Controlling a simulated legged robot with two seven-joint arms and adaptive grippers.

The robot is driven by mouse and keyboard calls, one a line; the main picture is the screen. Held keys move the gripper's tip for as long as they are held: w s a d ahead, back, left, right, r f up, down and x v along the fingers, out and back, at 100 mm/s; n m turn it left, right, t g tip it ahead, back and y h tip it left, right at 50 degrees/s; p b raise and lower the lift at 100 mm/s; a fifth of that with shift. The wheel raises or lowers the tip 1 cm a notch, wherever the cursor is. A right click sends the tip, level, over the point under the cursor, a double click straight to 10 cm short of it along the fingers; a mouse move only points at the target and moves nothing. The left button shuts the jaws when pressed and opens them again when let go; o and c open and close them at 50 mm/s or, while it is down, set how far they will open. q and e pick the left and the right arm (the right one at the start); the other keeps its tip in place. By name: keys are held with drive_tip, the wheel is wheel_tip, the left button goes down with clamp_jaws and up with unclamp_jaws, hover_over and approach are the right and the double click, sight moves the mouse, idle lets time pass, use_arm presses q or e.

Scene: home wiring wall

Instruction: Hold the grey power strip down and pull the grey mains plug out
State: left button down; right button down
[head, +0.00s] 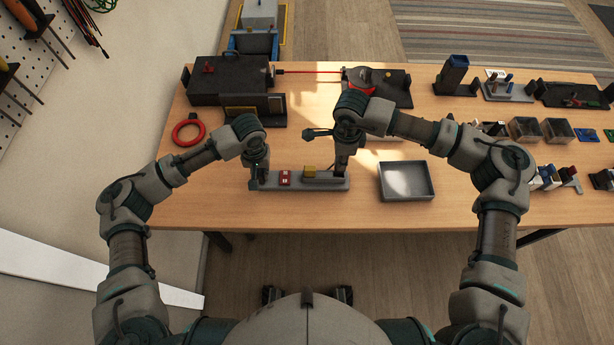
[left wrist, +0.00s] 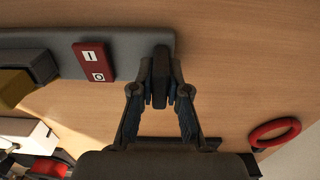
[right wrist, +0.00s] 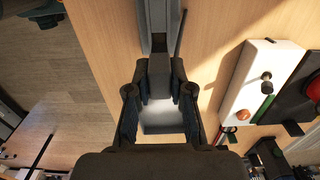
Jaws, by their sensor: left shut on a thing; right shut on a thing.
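The grey power strip (head: 268,187) lies along the front of the table, with a red switch (head: 285,178) and an ochre block (head: 309,172) on it. My left gripper (head: 257,182) is shut on a dark upright piece at the strip's left end; the left wrist view shows this dark piece (left wrist: 160,75) between the fingers. My right gripper (head: 340,174) is at the strip's right end, pointing down. In the right wrist view its fingers are shut on a dark grey block, apparently the grey mains plug (right wrist: 160,68). Whether the plug is still seated cannot be told.
A grey open tray (head: 407,181) stands right of the strip. Behind are a dark box (head: 228,80), a red ring (head: 188,132) and a dark stand with a red part (head: 392,85). Several small bins and blocks fill the table's right side. The front edge is close to the strip.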

drive_tip(key=shift+r, duration=0.1)
drive_tip(key=shift+r, duration=2.4)
use_arm(q)
drive_tip(key=c, duration=1.1)
unclamp_jaws()
wheel_tip(320, 180, up, 12)
